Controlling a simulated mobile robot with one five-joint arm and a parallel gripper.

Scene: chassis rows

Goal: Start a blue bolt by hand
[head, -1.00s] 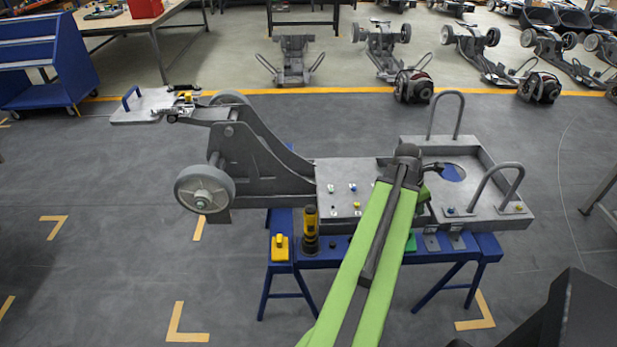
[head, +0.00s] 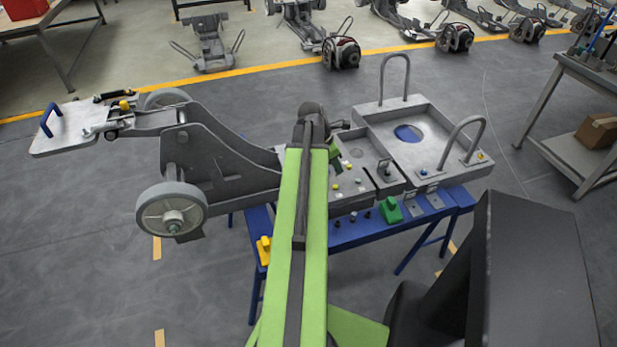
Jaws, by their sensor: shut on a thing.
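The grey chassis (head: 215,165) stands on a blue trestle stand (head: 345,238). Its flat plate is mostly covered by my green arm; several small coloured bolt heads show on the plate's right part, among them a yellow one (head: 335,187) and a pale one (head: 359,181). A small blue bolt head (head: 441,171) shows at the near right of the tray-like section (head: 470,185). My arm reaches up across the plate to its dark elbow. My gripper is hidden behind my arm, so its jaws and anything in them cannot be seen.
A yellow block (head: 264,250) and a green block (head: 390,209) sit on the stand's blue rail. Two grey handles rise from the tray section, the nearer one (head: 463,140) to the right. A grey cart with a cardboard box (head: 597,131) stands at right.

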